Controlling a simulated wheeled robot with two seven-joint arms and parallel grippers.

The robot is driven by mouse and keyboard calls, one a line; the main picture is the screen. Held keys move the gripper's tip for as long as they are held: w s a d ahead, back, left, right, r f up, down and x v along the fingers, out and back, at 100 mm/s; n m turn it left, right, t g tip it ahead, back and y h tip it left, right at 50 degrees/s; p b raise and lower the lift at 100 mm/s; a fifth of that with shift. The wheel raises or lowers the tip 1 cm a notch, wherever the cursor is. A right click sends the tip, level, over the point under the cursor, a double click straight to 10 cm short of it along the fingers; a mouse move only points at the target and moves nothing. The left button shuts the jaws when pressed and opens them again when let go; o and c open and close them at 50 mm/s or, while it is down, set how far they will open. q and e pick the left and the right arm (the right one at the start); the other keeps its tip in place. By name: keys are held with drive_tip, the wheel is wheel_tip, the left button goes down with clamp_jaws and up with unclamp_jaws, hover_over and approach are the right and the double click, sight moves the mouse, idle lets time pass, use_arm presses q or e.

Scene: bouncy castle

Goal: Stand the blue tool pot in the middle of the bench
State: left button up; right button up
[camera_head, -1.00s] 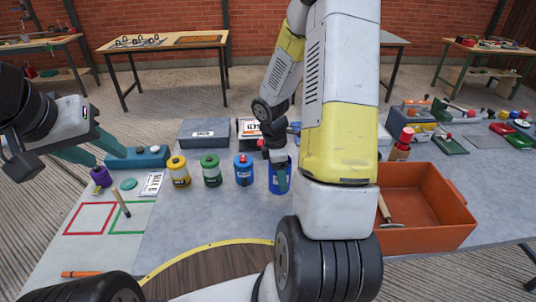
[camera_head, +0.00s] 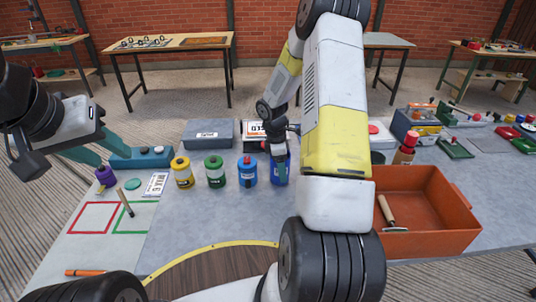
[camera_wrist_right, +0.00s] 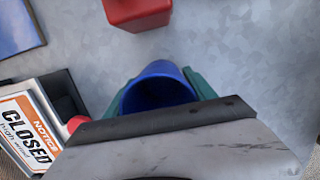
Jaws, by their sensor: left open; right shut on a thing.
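The blue tool pot (camera_head: 271,170) is right of the row of cans in the head view. My right gripper (camera_head: 281,172) is shut on it. In the right wrist view the pot's open mouth (camera_wrist_right: 158,92) sits between the teal fingers, partly hidden by my wrist. Whether its base touches the bench is not clear. The grey bench (camera_head: 215,222) lies in front of me, with bare surface before the cans. My left gripper (camera_head: 102,150) is open and empty at the left, above the bench's left end.
Yellow (camera_head: 182,174), green (camera_head: 215,172) and blue (camera_head: 247,172) cans stand in a row left of the pot. An orange bin (camera_head: 440,215) is at the right. Grey boxes and a closed-notice sign (camera_wrist_right: 30,135) stand behind. A purple item (camera_head: 105,176) is at the left.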

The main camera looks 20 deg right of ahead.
drive_tip(key=shift+f, duration=0.1)
drive_tip(key=o, duration=1.7)
wheel_tip(320, 180, up, 12)
drive_tip(key=a, duration=0.2)
drive_tip(key=s+a+r+m+t, duration=0.1)
drive_tip(key=s+a+r+m, duration=0.15)
drive_tip(key=r, duration=0.25)
drive_tip(key=s+a+r+m+t+y, duration=0.1)
drive_tip(key=s+r+m, duration=0.15)
drive_tip(key=r, duration=0.25)
drive_tip(key=s+a+r+m+t, duration=0.1)
drive_tip(key=s+a+r, duration=0.1)
drive_tip(key=s+r, duration=0.25)
drive_tip(key=s+a+r+m+t+y, duration=0.1)
drive_tip(key=s+a+r+m, duration=0.1)
drive_tip(key=s, duration=0.2)
drive_tip(key=s+a+r+m+t+y, duration=0.1)
drive_tip(key=s+a+r+m, duration=0.1)
drive_tip(key=s, duration=0.3)
drive_tip(key=s+a+r+m+t+y, duration=0.1)
drive_tip(key=s+r+m, duration=0.2)
drive_tip(key=s+m, duration=0.1)
drive_tip(key=shift+s+a+t, duration=0.2)
drive_tip(key=shift+a+t, duration=0.1)
drive_tip(key=shift+a, duration=0.1)
